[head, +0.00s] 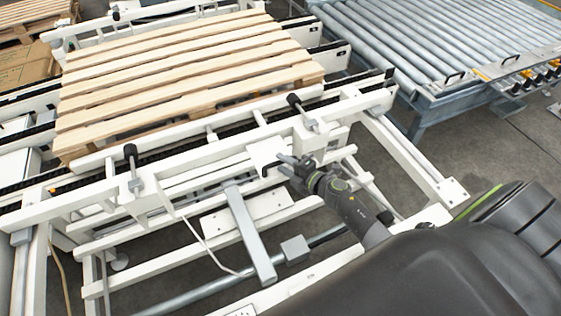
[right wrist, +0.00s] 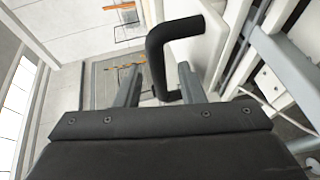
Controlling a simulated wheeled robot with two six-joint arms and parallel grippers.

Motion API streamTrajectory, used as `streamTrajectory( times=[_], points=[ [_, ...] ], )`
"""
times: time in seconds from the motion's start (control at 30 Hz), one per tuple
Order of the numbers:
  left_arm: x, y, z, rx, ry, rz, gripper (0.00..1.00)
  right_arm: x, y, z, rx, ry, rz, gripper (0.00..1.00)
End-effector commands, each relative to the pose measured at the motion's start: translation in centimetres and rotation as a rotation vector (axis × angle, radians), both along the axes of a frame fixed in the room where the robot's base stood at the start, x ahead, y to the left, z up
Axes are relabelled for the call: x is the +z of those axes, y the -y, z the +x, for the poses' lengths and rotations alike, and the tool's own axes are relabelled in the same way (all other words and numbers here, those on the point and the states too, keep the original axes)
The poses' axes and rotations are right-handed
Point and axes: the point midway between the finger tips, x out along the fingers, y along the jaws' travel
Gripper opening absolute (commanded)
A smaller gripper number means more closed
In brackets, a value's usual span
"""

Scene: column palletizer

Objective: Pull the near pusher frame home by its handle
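The near pusher frame (head: 225,150) is a long white beam assembly along the near side of the pallet. A white plate (head: 268,150) on it carries a black bent handle (head: 267,170), partly covered by my gripper in the head view. My right gripper (head: 284,165) is at the handle. In the right wrist view the black handle (right wrist: 172,33) bends down between the two grey fingers of my right gripper (right wrist: 160,88). Gaps show on both sides of the bar, so the gripper looks open around it. My left gripper is not in view.
A wooden pallet (head: 190,80) lies on the conveyor beyond the frame. A roller conveyor (head: 440,45) stands at the upper right. A grey sloping bar (head: 250,232) and white lower rails lie in front of the frame. Grey floor is clear at the right.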

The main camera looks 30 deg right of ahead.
Motion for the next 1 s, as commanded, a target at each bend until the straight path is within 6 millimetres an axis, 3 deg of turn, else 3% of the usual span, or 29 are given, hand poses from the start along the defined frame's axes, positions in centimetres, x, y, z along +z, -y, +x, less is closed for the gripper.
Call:
streamTrajectory(
  times=[0.2,0.5,0.77,1.0],
  points=[
    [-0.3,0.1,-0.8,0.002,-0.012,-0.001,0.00,-0.3,-0.5,1.6,-0.001,0.000,0.001,0.36],
    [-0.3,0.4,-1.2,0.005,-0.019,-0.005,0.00,-0.3,-0.6,1.7,-0.001,-0.001,-0.001,0.36],
    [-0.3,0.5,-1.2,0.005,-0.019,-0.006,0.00,-0.3,-0.6,1.7,-0.001,-0.001,0.000,0.02],
    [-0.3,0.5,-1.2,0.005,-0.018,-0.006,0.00,-0.4,-0.6,1.7,-0.001,-0.001,0.000,0.00]
  ],
)
